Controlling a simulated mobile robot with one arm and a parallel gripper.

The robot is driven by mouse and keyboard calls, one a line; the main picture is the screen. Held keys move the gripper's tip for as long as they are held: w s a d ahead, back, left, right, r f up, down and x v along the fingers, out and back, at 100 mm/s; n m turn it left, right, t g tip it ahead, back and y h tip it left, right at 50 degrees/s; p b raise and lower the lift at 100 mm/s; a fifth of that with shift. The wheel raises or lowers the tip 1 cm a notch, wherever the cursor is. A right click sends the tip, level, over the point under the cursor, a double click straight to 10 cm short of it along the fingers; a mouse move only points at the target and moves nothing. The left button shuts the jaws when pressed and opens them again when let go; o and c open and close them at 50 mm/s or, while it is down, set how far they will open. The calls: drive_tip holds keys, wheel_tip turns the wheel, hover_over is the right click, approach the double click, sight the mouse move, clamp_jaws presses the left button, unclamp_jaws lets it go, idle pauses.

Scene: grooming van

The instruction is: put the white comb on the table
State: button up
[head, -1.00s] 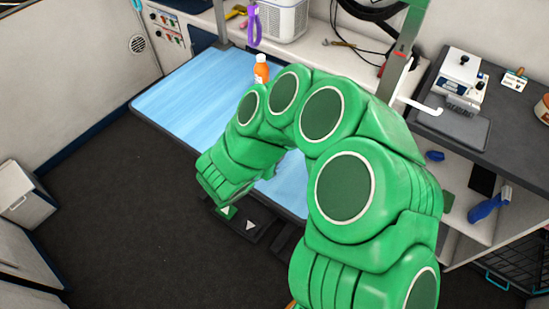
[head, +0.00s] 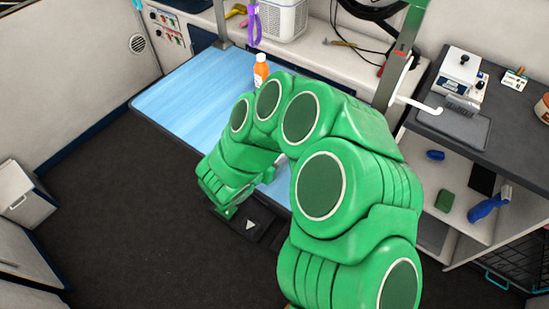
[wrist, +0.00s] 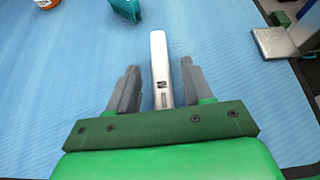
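The table (head: 185,97) has a light blue top, and its surface (wrist: 75,75) fills most of the wrist view. My gripper (wrist: 158,72) is over the table with its two grey fingers apart. A narrow whitish-silver bar (wrist: 159,55) with a small dark mark lies between the fingers, with a gap on each side. No teeth show on it, so I cannot tell whether it is the white comb. I also cannot tell whether it rests on the table. In the head view my green arm hides the fingers and this bar.
An orange bottle (head: 261,71) stands at the table's back edge. A teal object (wrist: 126,8) lies ahead of my gripper. A purple loop (head: 254,25) hangs near a post. A dark counter (head: 475,130) with a white device (head: 460,75) is at right. The dark floor at left is clear.

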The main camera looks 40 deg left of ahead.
drive_tip(key=shift+r, duration=0.15)
drive_tip(key=shift+s+r, duration=0.1)
drive_tip(key=shift+s, duration=0.05)
drive_tip(key=v, duration=1.1)
drive_tip(key=shift+s+r, duration=0.2)
drive_tip(key=shift+s, duration=0.1)
